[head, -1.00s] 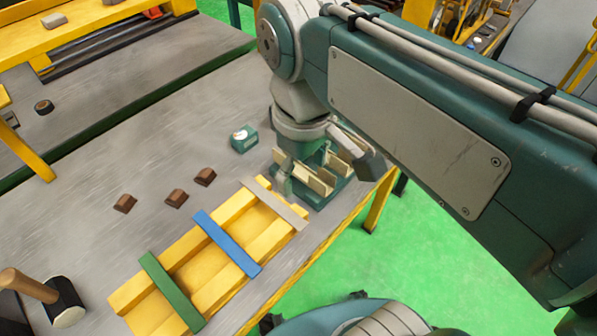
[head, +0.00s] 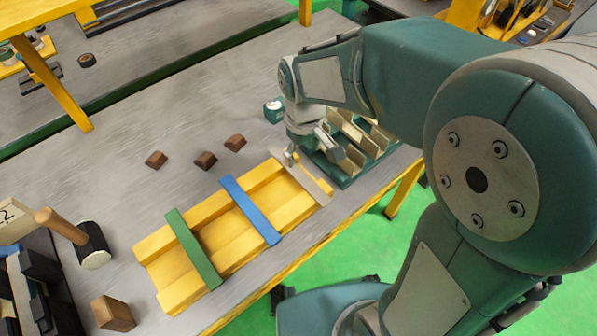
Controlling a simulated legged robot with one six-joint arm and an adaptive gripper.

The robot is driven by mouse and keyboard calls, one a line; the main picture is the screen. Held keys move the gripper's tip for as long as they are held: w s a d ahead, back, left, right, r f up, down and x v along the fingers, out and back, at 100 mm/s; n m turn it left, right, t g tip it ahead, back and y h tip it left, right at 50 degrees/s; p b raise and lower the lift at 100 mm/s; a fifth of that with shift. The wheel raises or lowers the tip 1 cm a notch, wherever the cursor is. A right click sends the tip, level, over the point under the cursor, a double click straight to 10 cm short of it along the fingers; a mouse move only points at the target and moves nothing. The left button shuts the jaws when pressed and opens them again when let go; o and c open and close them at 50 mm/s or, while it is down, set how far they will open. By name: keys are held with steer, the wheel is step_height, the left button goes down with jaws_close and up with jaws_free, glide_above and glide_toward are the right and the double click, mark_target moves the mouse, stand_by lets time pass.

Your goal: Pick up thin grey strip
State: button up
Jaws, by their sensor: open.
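The thin grey strip (head: 303,178) lies across the right end of the yellow rack (head: 165,243) on the table. A blue strip (head: 250,210) and a green strip (head: 193,248) lie across the same rack to its left. My gripper (head: 313,160) is open and points down just above and beside the far part of the grey strip. One finger shows near the strip's far end. The gripper partly hides that end, and I cannot tell whether it touches the strip.
A teal slotted holder (head: 345,182) stands right beside the gripper. Three brown blocks (head: 206,160) lie behind the rack. A small teal box (head: 272,110) is behind the gripper. A hammer (head: 92,243) and a larger brown block (head: 113,313) are at left. The table between is clear.

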mark_target(302, 177)
steer(key=f, duration=0.7)
steer(key=shift+s+a, duration=0.1)
steer(key=shift+s, duration=0.15)
steer(key=c, duration=1.1)
